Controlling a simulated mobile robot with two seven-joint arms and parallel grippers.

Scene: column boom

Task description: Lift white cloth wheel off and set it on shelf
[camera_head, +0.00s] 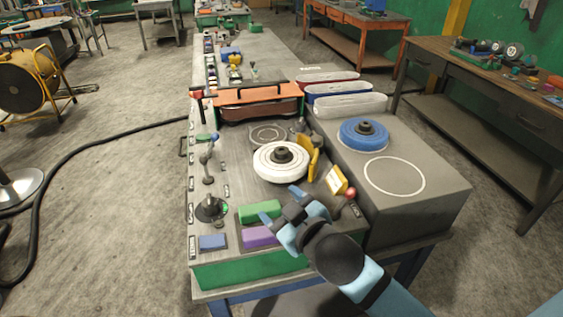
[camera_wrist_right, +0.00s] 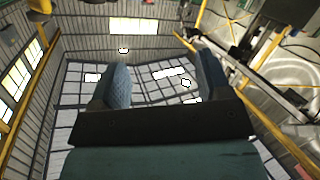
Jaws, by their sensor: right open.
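The white cloth wheel (camera_head: 281,161) lies flat on the bench top around a dark central hub, beside a yellow bracket. My right gripper (camera_head: 279,218) is in front of the wheel, over the front edge of the bench near the green and purple blocks, and apart from the wheel. It is open and empty; in the right wrist view its two blue fingers (camera_wrist_right: 162,85) stand apart with only walls and ceiling beyond. The grey shelf (camera_head: 425,205) at the right carries a blue wheel (camera_head: 363,132) and an empty white-outlined circle (camera_head: 394,175). My left gripper is not in view.
A yellow bracket (camera_head: 314,160) and a red-knobbed lever (camera_head: 349,194) stand between the wheel and the shelf. Green (camera_head: 259,211) and purple (camera_head: 260,236) blocks lie at the bench front. An orange-framed unit (camera_head: 245,95) stands behind the wheel.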

